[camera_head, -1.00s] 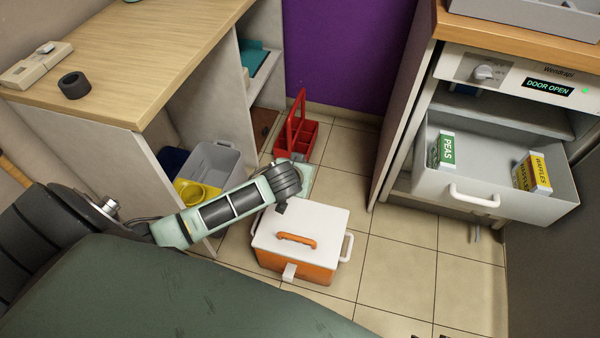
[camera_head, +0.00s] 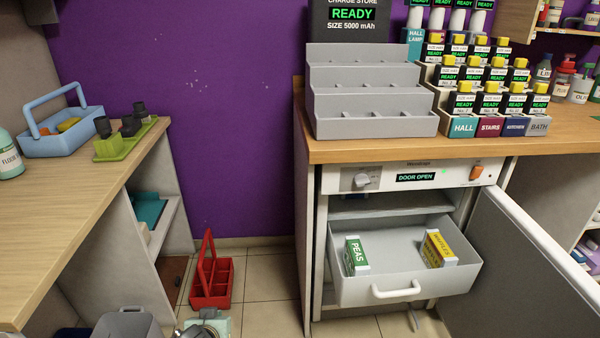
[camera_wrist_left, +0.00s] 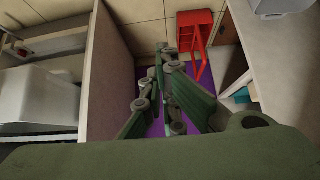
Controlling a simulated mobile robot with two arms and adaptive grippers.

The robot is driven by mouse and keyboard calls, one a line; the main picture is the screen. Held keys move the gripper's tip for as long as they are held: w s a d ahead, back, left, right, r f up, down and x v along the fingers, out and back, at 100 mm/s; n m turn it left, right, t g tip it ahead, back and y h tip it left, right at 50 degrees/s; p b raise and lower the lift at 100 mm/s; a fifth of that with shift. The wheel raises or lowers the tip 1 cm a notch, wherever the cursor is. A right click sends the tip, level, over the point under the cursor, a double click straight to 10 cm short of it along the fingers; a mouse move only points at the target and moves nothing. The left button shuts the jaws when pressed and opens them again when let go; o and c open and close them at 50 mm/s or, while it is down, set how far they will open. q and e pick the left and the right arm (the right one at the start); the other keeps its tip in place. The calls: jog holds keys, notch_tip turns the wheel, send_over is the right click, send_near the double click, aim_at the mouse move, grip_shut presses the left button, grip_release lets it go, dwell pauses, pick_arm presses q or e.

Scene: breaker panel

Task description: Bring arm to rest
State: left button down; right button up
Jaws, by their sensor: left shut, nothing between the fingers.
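My left arm shows only as a small piece at the bottom edge of the head view, near the floor in front of the red caddy (camera_head: 212,283). My left gripper (camera_wrist_left: 164,60) shows in the left wrist view as dark green fingers with grey joints. Its fingers are together with nothing between them. It is over the gap between the two cabinets, and the red caddy (camera_wrist_left: 194,32) appears beyond the fingertips. I cannot tell how far apart they are. My right arm and gripper are in neither view.
The freezer drawer (camera_head: 405,290) is pulled out, holding a PEAS box (camera_head: 356,256) and a yellow box (camera_head: 439,249). The freezer door (camera_head: 515,265) stands open at right. A wooden counter (camera_head: 75,205) is at left, with a grey bin (camera_head: 125,323) below. Floor shows between the cabinets.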

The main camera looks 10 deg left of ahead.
pick_arm(q)
jog(key=s+d+f+m+g+h+p, duration=0.1)
jog(key=s+d+f+m+g+p, duration=0.15)
jog(key=s+f, duration=0.4)
jog(key=s+d+f+m+g+p, duration=0.1)
jog(key=s+d+f, duration=0.25)
jog(key=s, duration=0.65)
jog(key=s+d+f+m+g+h+p, duration=0.1)
jog(key=s+d+f+m+g, duration=0.1)
jog(key=s+f, duration=0.45)
jog(key=s+a+f+p, duration=0.1)
jog(key=s+f+p, duration=0.1)
jog(key=s+p, duration=0.5)
jog(key=s+a+f+g+p, duration=0.1)
jog(key=s+a+f+p, duration=0.1)
jog(key=s+p, duration=0.5)
jog(key=s, duration=0.5)
jog(key=shift+s+a+f, duration=0.2)
jog(key=shift+a+f, duration=0.05)
jog(key=shift+f, duration=0.05)
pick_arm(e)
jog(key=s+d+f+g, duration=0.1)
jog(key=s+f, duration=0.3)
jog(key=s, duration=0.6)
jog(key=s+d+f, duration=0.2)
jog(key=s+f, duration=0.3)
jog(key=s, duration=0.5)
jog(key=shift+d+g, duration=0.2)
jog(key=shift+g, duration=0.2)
